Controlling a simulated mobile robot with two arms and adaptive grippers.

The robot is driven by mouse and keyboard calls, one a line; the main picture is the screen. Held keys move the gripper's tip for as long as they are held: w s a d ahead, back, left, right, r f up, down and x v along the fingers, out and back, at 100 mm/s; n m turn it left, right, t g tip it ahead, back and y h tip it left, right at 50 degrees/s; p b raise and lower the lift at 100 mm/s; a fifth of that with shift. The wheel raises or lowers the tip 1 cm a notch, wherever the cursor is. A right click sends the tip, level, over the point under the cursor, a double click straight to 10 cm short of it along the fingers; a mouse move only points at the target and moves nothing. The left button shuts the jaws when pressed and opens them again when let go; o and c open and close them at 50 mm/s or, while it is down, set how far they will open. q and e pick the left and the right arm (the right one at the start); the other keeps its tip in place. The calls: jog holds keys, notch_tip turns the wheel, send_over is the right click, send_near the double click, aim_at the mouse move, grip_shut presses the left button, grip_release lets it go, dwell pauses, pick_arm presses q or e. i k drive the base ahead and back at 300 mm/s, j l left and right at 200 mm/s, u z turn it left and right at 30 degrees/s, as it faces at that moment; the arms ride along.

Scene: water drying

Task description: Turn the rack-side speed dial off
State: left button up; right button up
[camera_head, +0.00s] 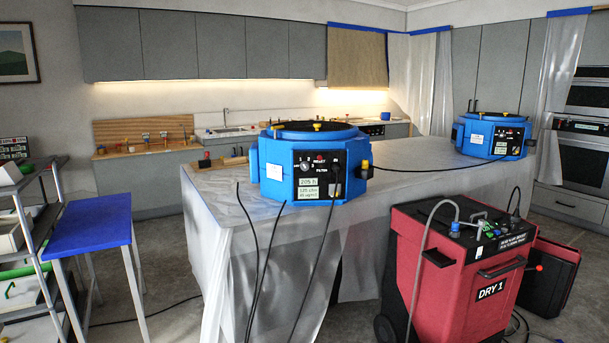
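The blue air machine nearer the rack (274,183) stands on the covered island, with its black control panel facing me. Its small speed dial (304,167) sits at the upper left of that panel, with small marks around it. The dial's setting is too small to read surely. A second blue machine (482,138) stands at the far right end of the island, with a similar panel. Neither of my grippers shows in the head view.
A metal rack (52,235) stands at the left, beside a blue-topped stool (92,224). The plastic-draped island (215,215) fills the middle. A red "DRY 1" unit (455,265) stands at the right front. Black cables hang over the island's front and lie on the floor.

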aim_at(304, 166)
jog(key=l+u, duration=0.15)
jog(key=l, duration=1.1)
jog(key=i+l+u, duration=0.2)
jog(key=i+l, duration=0.2)
jog(key=l, duration=0.2)
jog(key=i+l+u, duration=0.1)
jog(key=l, duration=0.25)
jog(key=i+l+u, duration=0.1)
jog(key=i+l, duration=0.15)
jog(key=i+l+u, duration=0.15)
jog(key=l, duration=0.3)
jog(key=i+l+u, duration=0.1)
jog(key=l, duration=0.25)
jog(key=i+l+u, duration=0.1)
jog(key=l, duration=0.3)
jog(key=i, duration=0.05)
